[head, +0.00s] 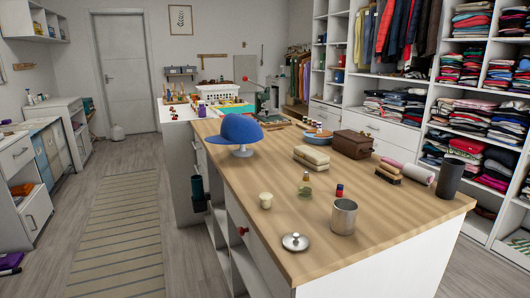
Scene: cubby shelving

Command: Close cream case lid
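A small cream-beige item (312,157) lies on the wooden tabletop, near its middle. It looks like two rounded layers, one on the other, and may be the cream case. It is too small to tell whether a lid on it is open or shut. A brown case (352,143) sits to its right and looks shut. Neither of my grippers is in view.
The wooden table (390,220) also holds a blue cap (240,129) on a stand, a small bottle (305,185), a metal canister (343,216), a round metal lid (295,242) and a dark cylinder (449,180). The striped rug (118,235) and floor at left are clear.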

